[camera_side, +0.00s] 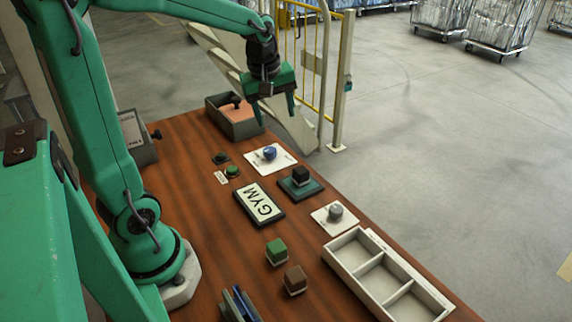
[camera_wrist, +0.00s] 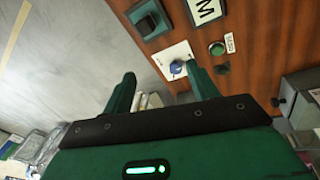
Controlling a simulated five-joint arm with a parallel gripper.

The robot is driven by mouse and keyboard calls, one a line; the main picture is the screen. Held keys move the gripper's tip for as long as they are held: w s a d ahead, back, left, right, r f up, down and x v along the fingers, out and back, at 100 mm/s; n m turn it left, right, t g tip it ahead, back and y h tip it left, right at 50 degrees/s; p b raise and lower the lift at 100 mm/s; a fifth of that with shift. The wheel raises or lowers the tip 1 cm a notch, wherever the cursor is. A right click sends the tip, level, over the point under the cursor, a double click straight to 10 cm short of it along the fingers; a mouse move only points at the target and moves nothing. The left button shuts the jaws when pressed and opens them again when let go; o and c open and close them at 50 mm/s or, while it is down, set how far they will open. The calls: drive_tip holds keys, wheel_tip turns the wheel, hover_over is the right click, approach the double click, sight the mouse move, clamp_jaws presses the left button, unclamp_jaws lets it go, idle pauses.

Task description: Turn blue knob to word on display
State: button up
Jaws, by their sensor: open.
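The blue knob (camera_side: 270,153) sits on a white square plate (camera_side: 283,160) on the wooden table. It also shows in the wrist view (camera_wrist: 176,67), beyond and between my fingertips; the marks on its plate are too small to read. The display (camera_side: 260,204) is a dark-framed sign reading "GYM"; only its "M" end shows in the wrist view (camera_wrist: 206,10). My gripper (camera_side: 277,113) is open and empty, held in the air above and behind the blue knob, apart from it. Its two fingers also show in the wrist view (camera_wrist: 160,85).
A grey knob (camera_side: 335,212), a black knob on a green base (camera_side: 300,176) and a green button (camera_side: 232,171) are near. Green (camera_side: 276,251) and brown (camera_side: 295,279) blocks stand in front. A divided tray (camera_side: 387,276) lies front right, an open box (camera_side: 234,117) at the back.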

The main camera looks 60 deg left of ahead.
drive_tip(key=w+a+f+n+g, duration=0.1)
drive_tip(key=w+a+f+n, duration=0.3)
drive_tip(key=a+f+n, duration=0.25)
drive_tip(key=n+g, duration=0.1)
drive_tip(key=n, duration=0.5)
hover_over(270, 149)
drive_tip(key=shift+h, duration=0.4)
wheel_tip(270, 149, down, 6)
drive_tip(key=shift+f, duration=0.1)
drive_tip(key=shift+f, duration=3.8)
drive_tip(key=c, duration=1)
